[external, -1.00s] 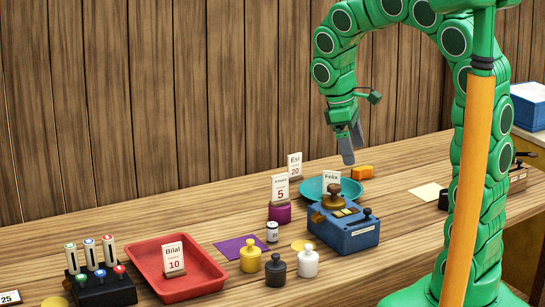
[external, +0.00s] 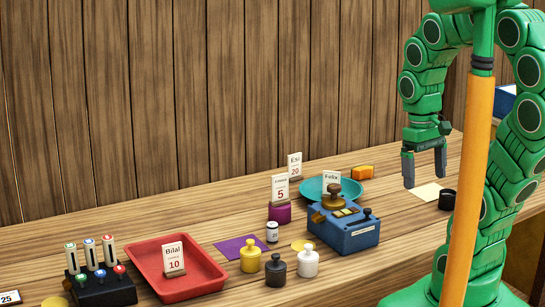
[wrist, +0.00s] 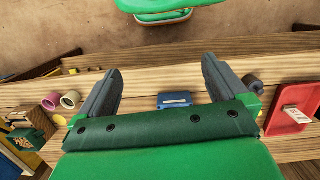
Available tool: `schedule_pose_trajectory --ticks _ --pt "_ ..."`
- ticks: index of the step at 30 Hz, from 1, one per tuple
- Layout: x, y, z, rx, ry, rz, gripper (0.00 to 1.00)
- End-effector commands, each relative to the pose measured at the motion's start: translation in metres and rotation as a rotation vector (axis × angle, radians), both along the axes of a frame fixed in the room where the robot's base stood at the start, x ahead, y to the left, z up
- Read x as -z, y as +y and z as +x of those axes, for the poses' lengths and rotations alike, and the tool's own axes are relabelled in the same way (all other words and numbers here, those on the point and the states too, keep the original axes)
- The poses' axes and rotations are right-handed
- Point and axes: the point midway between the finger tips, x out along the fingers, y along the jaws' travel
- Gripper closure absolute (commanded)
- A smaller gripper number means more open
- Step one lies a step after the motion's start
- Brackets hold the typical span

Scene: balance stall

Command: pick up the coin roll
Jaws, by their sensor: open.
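I cannot tell for sure which thing is the coin roll. A small white-banded dark cylinder (external: 272,231) stands upright beside the purple mat, and an orange block (external: 362,172) lies behind the teal dish; either is too small to name surely. My gripper (external: 424,182) is open and empty, fingers pointing down, right of the teal dish and above the table near a pale yellow sheet. In the wrist view its two fingers (wrist: 160,68) are spread wide with nothing held between them.
A blue scale-like box (external: 343,232) stands mid-table by the teal dish (external: 354,192). Yellow, black and white weights (external: 276,270) stand in front. A red tray (external: 211,281) and purple mat (external: 232,247) lie left. The yellow sheet (external: 425,193) and a black ring (external: 447,200) lie right.

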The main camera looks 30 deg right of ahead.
Motion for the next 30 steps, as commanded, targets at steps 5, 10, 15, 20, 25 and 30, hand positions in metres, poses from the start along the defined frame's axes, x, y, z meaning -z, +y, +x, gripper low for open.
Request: schedule_pose_trajectory --ticks 5,10,15,20,25,30 --pt "0.004 0.000 -0.016 0.051 -0.002 0.006 0.00" --pt "0.005 0.000 -0.018 0.060 -0.003 0.007 0.06" --pt "0.005 0.000 -0.017 0.059 -0.002 0.007 0.30" --pt "0.005 0.000 -0.017 0.058 -0.002 0.007 0.39" --pt "0.005 -0.001 -0.017 0.057 -0.001 0.006 0.39" --pt "0.007 -0.015 -0.017 0.020 0.042 -0.026 0.39"
